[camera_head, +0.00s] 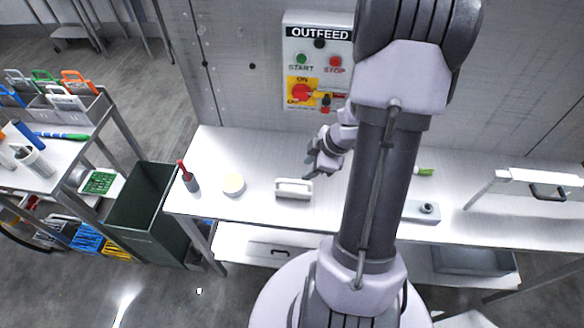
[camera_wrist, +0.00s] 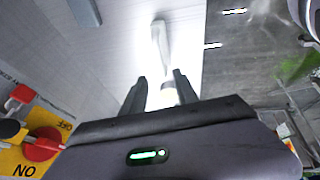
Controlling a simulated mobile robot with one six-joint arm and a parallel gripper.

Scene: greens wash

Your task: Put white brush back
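The white brush (camera_head: 294,188), a pale block with a bar handle, lies on the white table below the outfeed panel. My gripper (camera_head: 309,171) is just above and right of it in the head view, apparently apart from it. In the wrist view my gripper (camera_wrist: 160,84) has its two dark fingers spread. A pale, elongated thing (camera_wrist: 159,42) lies beyond the fingertips, and a cream patch shows between them. I cannot tell whether these are the brush.
A cream round pot (camera_head: 233,185) and a red-handled tool (camera_head: 187,177) stand left on the table. Farther left are a rack of coloured-handled brushes (camera_head: 62,102) and a dark green bin (camera_head: 142,213). The control panel (camera_head: 317,62) is behind.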

